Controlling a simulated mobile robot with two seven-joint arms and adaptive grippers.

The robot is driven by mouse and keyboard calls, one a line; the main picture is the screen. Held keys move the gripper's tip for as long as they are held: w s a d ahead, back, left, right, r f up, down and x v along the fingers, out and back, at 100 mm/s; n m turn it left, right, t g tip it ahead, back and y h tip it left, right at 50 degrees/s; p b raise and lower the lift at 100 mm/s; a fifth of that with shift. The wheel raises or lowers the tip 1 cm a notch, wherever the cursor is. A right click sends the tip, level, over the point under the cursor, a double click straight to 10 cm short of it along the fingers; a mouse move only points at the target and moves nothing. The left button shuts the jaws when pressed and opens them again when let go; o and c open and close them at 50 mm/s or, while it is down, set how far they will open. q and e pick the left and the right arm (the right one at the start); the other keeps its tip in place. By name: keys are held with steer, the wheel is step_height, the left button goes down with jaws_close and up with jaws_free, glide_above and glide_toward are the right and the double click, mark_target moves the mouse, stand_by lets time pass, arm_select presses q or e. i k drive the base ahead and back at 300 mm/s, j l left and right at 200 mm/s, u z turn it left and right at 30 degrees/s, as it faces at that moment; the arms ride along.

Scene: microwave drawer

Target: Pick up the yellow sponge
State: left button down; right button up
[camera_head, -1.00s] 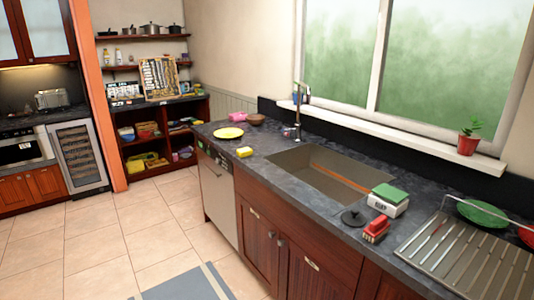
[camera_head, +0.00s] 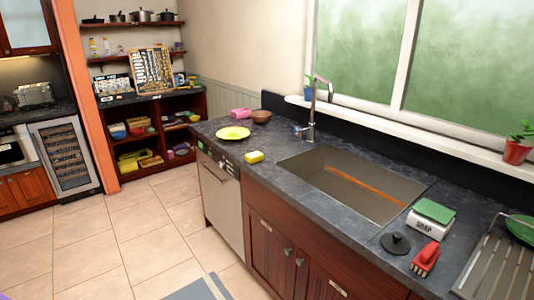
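The yellow sponge (camera_head: 254,156) lies on the dark stone counter (camera_head: 224,151), near its front edge and left of the sink. A yellow plate (camera_head: 233,133) lies behind it to the left, apart from it. Neither of my grippers shows in the head view, so their state is hidden.
The sink (camera_head: 345,187) with a tall faucet (camera_head: 312,108) is right of the sponge. A pink item (camera_head: 241,113) and a brown bowl (camera_head: 261,116) stand at the back. A soap box (camera_head: 430,220), black lid (camera_head: 395,243) and red brush (camera_head: 425,259) are at right.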

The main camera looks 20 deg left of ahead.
mark_target(254, 158)
steer(key=i+j+z, duration=0.1)
steer(key=j, duration=0.25)
steer(key=i+j+z, duration=0.1)
steer(key=j, duration=0.25)
steer(key=i+j, duration=0.2)
steer(key=j, duration=0.15)
steer(key=i+j, duration=0.15)
steer(key=j, duration=0.25)
steer(key=i+j+z, duration=0.1)
steer(key=j, duration=0.35)
steer(key=i+j, duration=0.2)
steer(key=j, duration=0.2)
steer(key=i+j, duration=0.1)
steer(key=j, duration=0.35)
steer(key=i+j+z, duration=0.1)
steer(key=j, duration=0.3)
steer(key=i, duration=0.05)
